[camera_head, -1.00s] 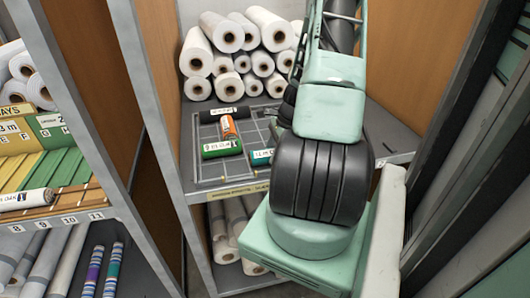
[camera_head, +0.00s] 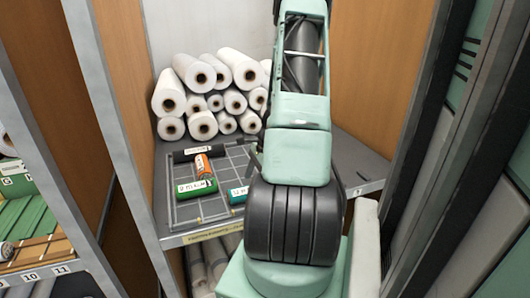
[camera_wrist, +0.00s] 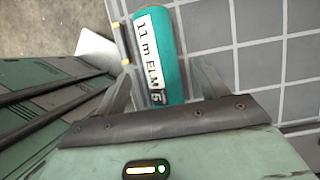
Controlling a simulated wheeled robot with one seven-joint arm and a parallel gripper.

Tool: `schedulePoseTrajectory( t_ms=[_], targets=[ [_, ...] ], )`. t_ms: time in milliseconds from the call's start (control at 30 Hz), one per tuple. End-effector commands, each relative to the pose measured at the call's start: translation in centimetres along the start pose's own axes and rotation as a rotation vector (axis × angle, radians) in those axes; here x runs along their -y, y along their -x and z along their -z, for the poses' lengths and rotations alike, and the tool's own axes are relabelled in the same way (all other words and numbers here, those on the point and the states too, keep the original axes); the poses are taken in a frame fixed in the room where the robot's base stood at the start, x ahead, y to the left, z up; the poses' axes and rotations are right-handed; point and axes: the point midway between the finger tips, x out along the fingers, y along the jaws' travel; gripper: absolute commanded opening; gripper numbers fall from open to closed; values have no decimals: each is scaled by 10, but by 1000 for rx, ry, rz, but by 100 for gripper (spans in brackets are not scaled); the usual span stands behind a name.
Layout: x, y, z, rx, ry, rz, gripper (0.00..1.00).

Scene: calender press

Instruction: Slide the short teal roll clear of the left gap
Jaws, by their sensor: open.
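The short teal roll (camera_head: 238,195) lies on the gridded grey board (camera_head: 214,208), at the right of the green roll (camera_head: 197,188). In the head view my arm covers its right part. In the wrist view the teal roll (camera_wrist: 170,45), with a white label, runs up between the fingers of my gripper (camera_wrist: 162,75). The gripper is open, one finger on each side of the roll's lower end. I cannot tell whether either finger touches it. The gripper is hidden in the head view. I cannot make out which space is the left gap.
An orange roll (camera_head: 203,166) stands behind the green one, and a black roll (camera_head: 192,153) lies at the board's back edge. White rolls (camera_head: 200,84) are stacked behind. Wooden side walls (camera_head: 357,60) bound the shelf. Bare board squares lie right of the teal roll in the wrist view.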

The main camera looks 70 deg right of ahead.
Motion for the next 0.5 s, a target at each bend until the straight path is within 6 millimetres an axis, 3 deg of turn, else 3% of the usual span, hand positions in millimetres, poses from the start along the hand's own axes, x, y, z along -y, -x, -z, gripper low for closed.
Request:
schedulePoseTrajectory(
  t_ms=[300,500],
  targets=[
    [2,76,0,-3,3,7,72],
    [1,114,0,-2,1,4,72]
  ],
)
